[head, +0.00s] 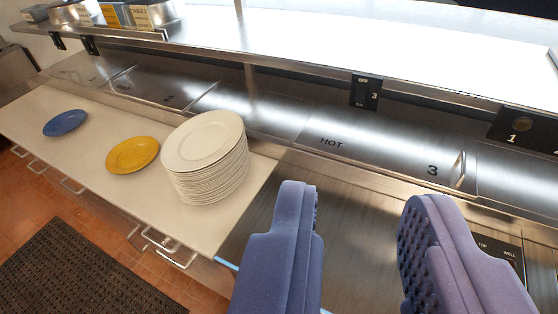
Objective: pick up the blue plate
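The blue plate (65,122) lies flat on the white counter at the far left of the head view. My gripper (362,200) is in the lower right, with two blue-purple padded fingers spread wide apart. It is open and nothing is between the fingers. The gripper is well to the right of the blue plate and nearer the camera, not touching it.
A yellow plate (133,154) and a tall stack of white plates (206,165) stand on the white counter (110,190) between the blue plate and my gripper. A steel shelf (300,63) runs above the counter's back. A dark mat (84,275) lies on the tiled floor.

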